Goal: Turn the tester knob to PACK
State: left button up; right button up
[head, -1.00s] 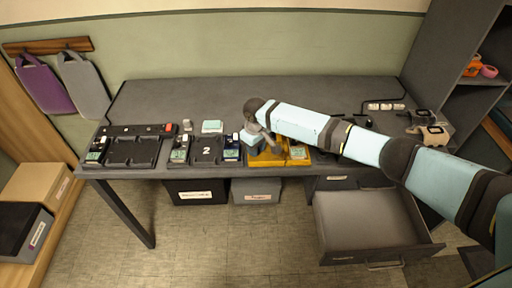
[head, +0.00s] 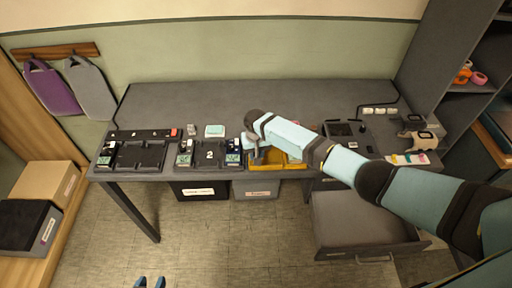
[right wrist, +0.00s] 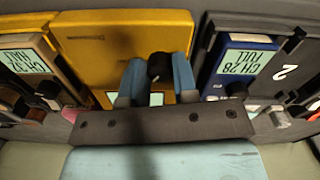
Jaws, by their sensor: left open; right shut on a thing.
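A dark unit with a square panel (head: 341,129), possibly the tester, lies on the right part of the bench. I cannot make out a knob or the word PACK on it. My right gripper (head: 252,154) is over the left part of the yellow tray (head: 263,166). In the right wrist view its blue fingers (right wrist: 159,78) are shut on a small dark rounded thing (right wrist: 160,66), above the yellow tray (right wrist: 95,30). A pale green patch shows below that thing, partly hidden. My left gripper (head: 150,283) is open and empty at the bottom edge, in front of the bench.
A black tray marked 2 (head: 209,155) and another black tray (head: 140,155) lie to the left. A blue-topped device (right wrist: 245,60) stands beside the yellow tray. An open drawer (head: 362,215) juts out below the bench. The bench's back strip is clear.

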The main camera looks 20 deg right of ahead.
jog(key=shift+m+p, duration=0.75)
jog(key=shift+m, duration=0.25)
jog(key=o, duration=0.9)
jog(key=shift+r, duration=0.1)
notch_tip(320, 180, up, 14)
jog(key=shift+f, duration=0.15)
